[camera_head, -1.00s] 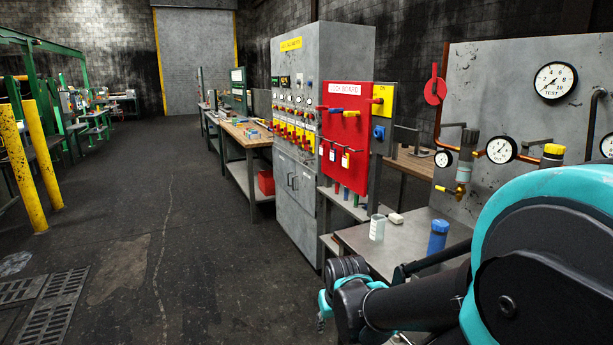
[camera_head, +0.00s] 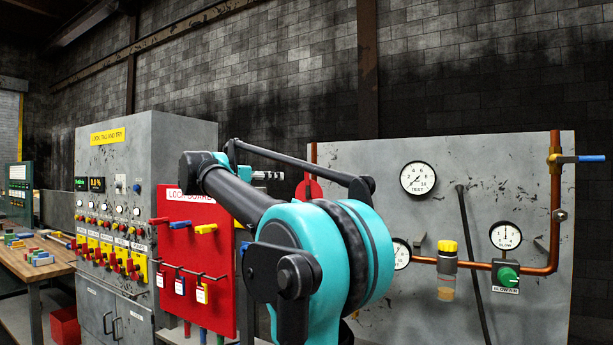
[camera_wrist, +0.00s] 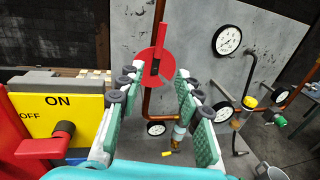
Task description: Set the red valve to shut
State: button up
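The red valve is a round red disc with a lever on a vertical copper pipe. In the wrist view the red valve (camera_wrist: 157,68) is ahead, with its lever pointing up roughly along the pipe. In the head view the red valve (camera_head: 309,188) shows just past my arm, partly covered by it. My gripper (camera_wrist: 156,82) is open and empty, its green-padded fingers spread left and right of the valve in the wrist view. The distance between fingertips and valve is hard to tell; I see no contact. My arm hides most of the gripper in the head view.
A yellow ON/OFF switch plate (camera_wrist: 58,118) is close on the left of the wrist view. The red lock board (camera_head: 185,262) stands left of my arm. Gauges, a green knob (camera_head: 507,276) and a blue-handled valve (camera_head: 588,158) are on the grey panel (camera_head: 345,155).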

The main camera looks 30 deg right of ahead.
jog(key=shift+n, duration=0.3)
jog(key=x, duration=0.5)
jog(key=r+x, duration=0.1)
jog(key=x, duration=0.5)
jog(key=r+x, duration=0.1)
jog(key=x, duration=0.5)
jog(key=shift+w+d, duration=0.1)
jog(key=shift+d, duration=0.05)
grip_shut()
